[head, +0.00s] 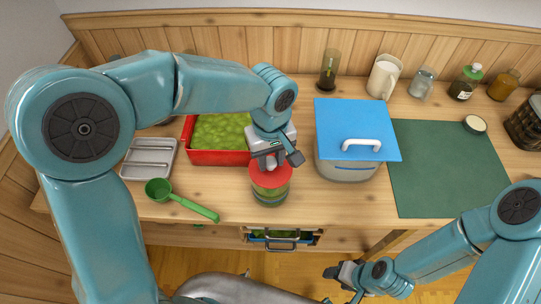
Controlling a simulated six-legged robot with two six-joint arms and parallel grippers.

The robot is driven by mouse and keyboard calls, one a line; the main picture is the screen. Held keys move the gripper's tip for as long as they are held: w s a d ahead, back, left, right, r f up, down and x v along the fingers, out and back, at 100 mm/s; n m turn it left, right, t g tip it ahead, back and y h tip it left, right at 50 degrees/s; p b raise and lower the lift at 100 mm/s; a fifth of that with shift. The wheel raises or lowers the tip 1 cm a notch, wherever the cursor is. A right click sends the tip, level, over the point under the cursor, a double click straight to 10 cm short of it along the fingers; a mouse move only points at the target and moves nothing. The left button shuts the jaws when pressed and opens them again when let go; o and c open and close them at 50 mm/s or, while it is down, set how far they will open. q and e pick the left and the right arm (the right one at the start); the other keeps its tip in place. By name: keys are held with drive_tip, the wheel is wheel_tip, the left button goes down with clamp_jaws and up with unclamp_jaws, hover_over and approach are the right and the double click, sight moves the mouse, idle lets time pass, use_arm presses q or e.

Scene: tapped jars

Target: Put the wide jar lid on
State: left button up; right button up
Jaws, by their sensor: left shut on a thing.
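The wide jar (269,197) is a clear, greenish jar standing near the front edge of the counter. A red lid (262,180) is at its mouth, looking level from above. I cannot tell whether it is fully seated. My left gripper (270,163) reaches down from above and is shut on the red lid, hiding its middle. My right gripper (343,274) is low in front of the counter, away from the jar; its finger gap is not clear.
A red tray of green pieces (188,157) is behind left. A metal tray (134,172) and green ladle (181,199) lie left. A blue-topped bin (348,174) stands right, beside a green mat (430,195) with a small round item (474,124). Several bottles line the back. An open drawer (282,240) is below.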

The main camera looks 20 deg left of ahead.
idle(0.4)
use_arm(q)
drive_tip(key=o, duration=1.1)
wheel_tip(320, 180, up, 16)
drive_tip(key=shift+r+p, duration=0.2)
drive_tip(key=shift+p, duration=0.2)
